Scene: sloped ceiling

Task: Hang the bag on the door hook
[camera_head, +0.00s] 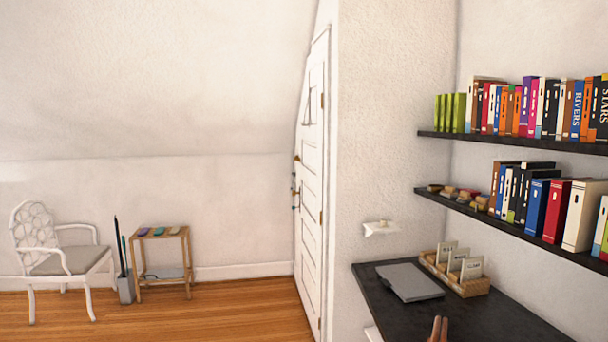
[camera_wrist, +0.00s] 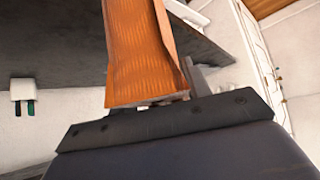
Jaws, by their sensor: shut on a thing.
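My gripper (camera_head: 440,329) shows as two orange-brown fingertips at the bottom edge of the head view, in front of the dark desk. In the wrist view, an orange ribbed finger stands up from the dark gripper mount, with a second strip close behind its right side. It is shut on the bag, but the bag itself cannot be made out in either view. The white door (camera_head: 314,190) stands left of the wall corner, seen at a steep angle, with brass handle parts on its left edge. Small fittings show on it, but I cannot tell which is the hook.
Two dark shelves (camera_head: 540,146) of books are above. A white chair (camera_head: 62,258) and small wooden stand (camera_head: 161,234) are left. The wooden floor before the door is clear.

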